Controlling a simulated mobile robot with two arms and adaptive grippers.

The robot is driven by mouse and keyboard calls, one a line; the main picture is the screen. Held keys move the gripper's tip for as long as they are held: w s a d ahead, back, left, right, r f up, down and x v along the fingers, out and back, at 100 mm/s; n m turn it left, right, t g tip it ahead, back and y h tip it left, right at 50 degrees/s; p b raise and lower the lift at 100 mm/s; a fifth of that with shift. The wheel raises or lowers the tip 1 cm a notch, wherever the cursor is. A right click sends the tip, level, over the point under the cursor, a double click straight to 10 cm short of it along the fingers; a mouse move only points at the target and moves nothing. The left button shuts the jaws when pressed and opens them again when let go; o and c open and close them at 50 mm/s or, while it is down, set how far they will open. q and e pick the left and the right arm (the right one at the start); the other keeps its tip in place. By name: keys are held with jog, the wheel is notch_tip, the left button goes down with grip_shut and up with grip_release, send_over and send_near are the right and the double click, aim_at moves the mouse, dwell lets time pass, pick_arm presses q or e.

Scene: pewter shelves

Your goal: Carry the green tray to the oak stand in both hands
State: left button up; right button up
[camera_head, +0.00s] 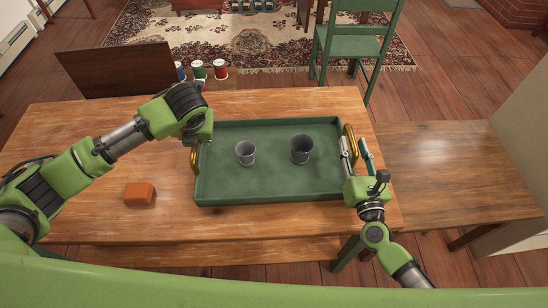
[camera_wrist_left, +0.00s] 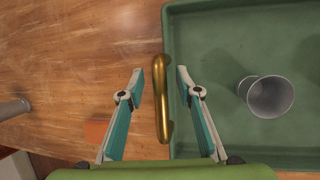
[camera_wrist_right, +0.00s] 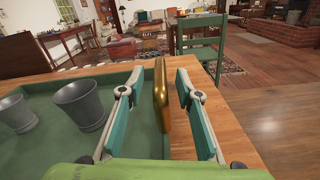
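The green tray (camera_head: 270,190) lies flat on a wooden table, with a small grey cup (camera_head: 245,152) and a larger dark grey cup (camera_head: 301,149) standing in it. Its left brass handle (camera_wrist_left: 161,100) lies between the parted fingers of my left gripper (camera_wrist_left: 160,74). In the head view my left wrist partly hides that handle. Its right brass handle (camera_wrist_right: 161,95) stands between the parted fingers of my right gripper (camera_wrist_right: 159,74). Both grippers are open, with gaps beside the handles. A lower brown wooden stand (camera_head: 455,170), apparently the oak stand, is right of the table.
An orange block (camera_head: 139,194) lies on the table (camera_head: 110,230) left of the tray. Several coloured cans (camera_head: 220,69) stand beyond the table's far edge, by a dark panel (camera_head: 115,68). A green chair (camera_head: 357,40) is at the back. The stand's top is bare.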

pick_arm(q)
grip_shut()
pick_arm(e)
grip_shut()
pick_arm(q)
jog(key=shift+w+r, duration=0.15)
jog(key=shift+r, duration=0.05)
pick_arm(e)
jog(key=shift+w+r, duration=0.15)
jog(key=shift+r, duration=0.15)
